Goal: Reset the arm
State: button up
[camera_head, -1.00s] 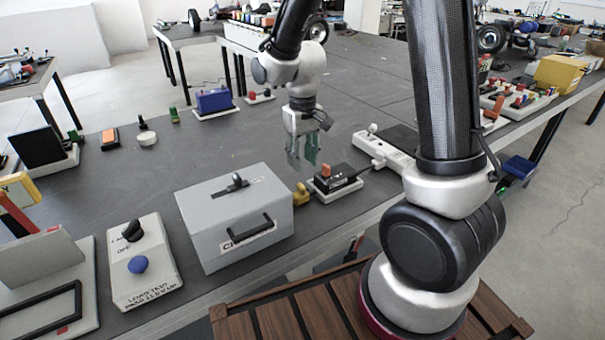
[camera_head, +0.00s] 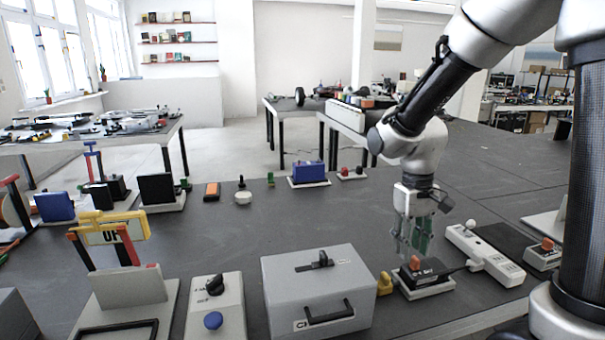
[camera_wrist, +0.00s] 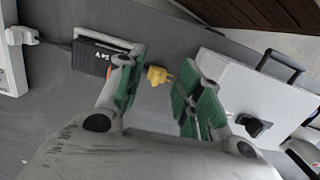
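My gripper (camera_head: 412,238) hangs from my arm above the right part of the dark table (camera_head: 230,235), pointing down. It also shows in the wrist view (camera_wrist: 158,92), where its two green-padded fingers stand apart with nothing held between them. A black device with an orange switch (camera_head: 425,276) on a white base lies just below and beside the fingers in the head view. In the wrist view the left finger covers part of that device (camera_wrist: 97,60). A small yellow plug-like piece (camera_wrist: 158,76) shows on the table between the fingers.
A grey case with a black handle (camera_head: 318,290) stands left of my gripper. A white power strip (camera_head: 485,255) lies to its right. The table's middle is mostly clear.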

jog(key=s+d+r+m+t, duration=0.2)
jog(key=s+d+r+t, duration=0.3)
jog(key=s+d+r, duration=0.4)
jog(key=s+r, duration=0.5)
jog(key=shift+s+r+m+t, duration=0.2)
jog(key=shift+m+t, duration=0.1)
